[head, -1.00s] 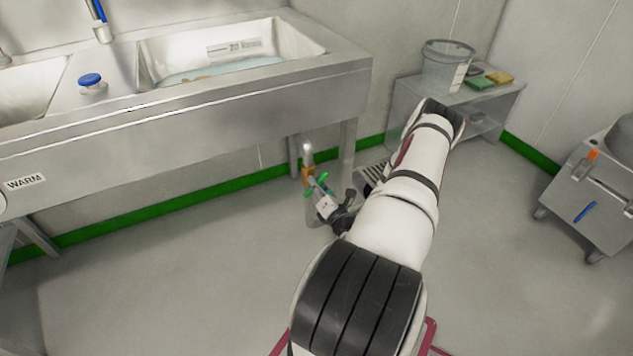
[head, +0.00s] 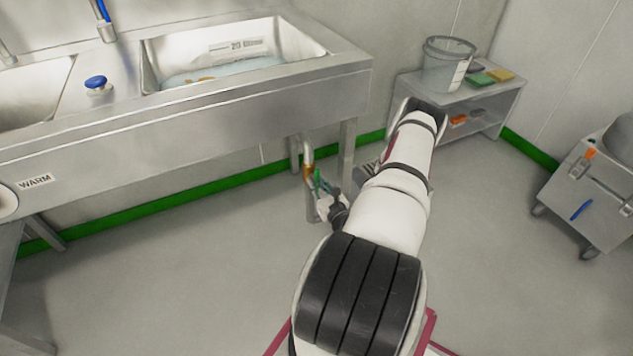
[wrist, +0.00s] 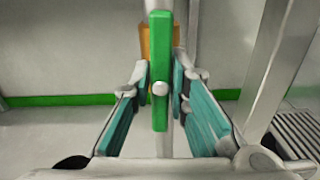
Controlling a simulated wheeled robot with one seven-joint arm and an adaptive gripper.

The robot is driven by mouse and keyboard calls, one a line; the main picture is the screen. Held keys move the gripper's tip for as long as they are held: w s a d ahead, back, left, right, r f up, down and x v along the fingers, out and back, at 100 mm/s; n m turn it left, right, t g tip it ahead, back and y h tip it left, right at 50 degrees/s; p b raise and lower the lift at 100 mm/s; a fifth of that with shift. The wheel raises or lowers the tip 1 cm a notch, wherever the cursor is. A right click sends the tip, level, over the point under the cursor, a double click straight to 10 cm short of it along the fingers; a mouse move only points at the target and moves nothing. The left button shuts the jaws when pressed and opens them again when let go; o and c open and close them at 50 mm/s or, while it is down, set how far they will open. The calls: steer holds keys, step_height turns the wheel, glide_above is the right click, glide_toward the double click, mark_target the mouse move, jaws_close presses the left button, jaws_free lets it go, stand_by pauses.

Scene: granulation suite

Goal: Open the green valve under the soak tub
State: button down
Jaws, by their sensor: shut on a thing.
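The soak tub (head: 178,52) is a steel basin in the sink unit, with pale liquid and a printed label inside. Under its right end a drain pipe (head: 308,147) runs down to a brass valve body (head: 308,172). The green valve handle (head: 318,180) is small and partly covered by my gripper (head: 325,200) in the head view. In the wrist view the handle (wrist: 160,88) is a flat upright bar with a round centre bolt, in line with the pipe. My gripper (wrist: 160,80) has its teal-padded fingers on both sides of the handle, shut on it.
A sink leg (head: 347,150) stands just right of the valve. A floor grate (wrist: 295,130) lies to the right. A steel shelf (head: 510,95) with a clear bucket (head: 447,65) stands behind my arm. A wheeled steel cart (head: 585,200) is at the right. The left floor is clear.

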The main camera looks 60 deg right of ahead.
steer(key=shift+s+f+n, duration=0.1)
steer(key=shift+s+n, duration=0.05)
steer(key=shift+n, duration=0.15)
stand_by(0.4)
steer(key=c, duration=1.5)
jaws_free()
steer(key=v, duration=1.2)
